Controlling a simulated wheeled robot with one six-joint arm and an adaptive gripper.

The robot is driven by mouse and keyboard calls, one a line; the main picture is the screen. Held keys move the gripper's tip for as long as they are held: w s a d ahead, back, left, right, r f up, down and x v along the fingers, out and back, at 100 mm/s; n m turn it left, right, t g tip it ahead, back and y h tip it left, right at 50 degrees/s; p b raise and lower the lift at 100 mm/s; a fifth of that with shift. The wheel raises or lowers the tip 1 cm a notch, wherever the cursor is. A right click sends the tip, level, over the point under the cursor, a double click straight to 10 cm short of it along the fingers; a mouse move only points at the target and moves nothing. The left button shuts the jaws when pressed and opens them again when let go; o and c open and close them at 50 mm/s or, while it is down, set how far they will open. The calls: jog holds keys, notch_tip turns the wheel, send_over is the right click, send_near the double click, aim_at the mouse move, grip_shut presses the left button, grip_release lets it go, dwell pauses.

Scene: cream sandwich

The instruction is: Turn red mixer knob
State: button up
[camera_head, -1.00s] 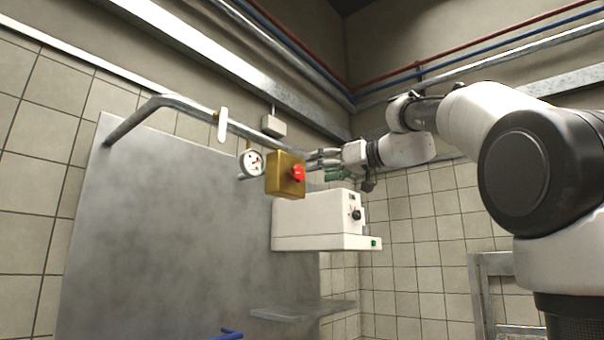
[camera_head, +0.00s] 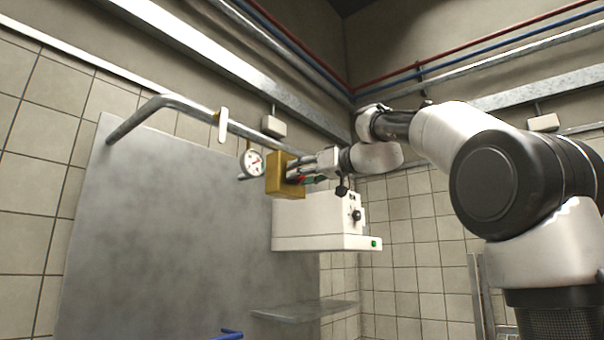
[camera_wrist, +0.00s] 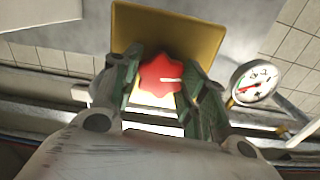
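The red mixer knob (camera_wrist: 160,76) is star-shaped with a white mark and sits on the front of a yellow box (camera_wrist: 198,38). In the head view the box (camera_head: 280,176) is on the wall pipe and the knob is mostly hidden behind my gripper (camera_head: 303,175). In the wrist view my gripper (camera_wrist: 160,88) has its green fingers apart, one on each side of the knob. I cannot tell whether the fingers touch it.
A round pressure gauge (camera_head: 251,163) is just left of the box; it also shows in the wrist view (camera_wrist: 254,84). A white machine (camera_head: 312,222) stands below my gripper. A grey pipe (camera_head: 175,103) runs along the metal panel (camera_head: 165,230).

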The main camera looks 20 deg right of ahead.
jog(key=shift+c, duration=0.7)
jog(key=shift+m, duration=0.3)
jog(key=m, duration=0.9)
jog(key=shift+d, duration=0.1)
jog(key=o, duration=1)
jog(key=shift+o, duration=0.2)
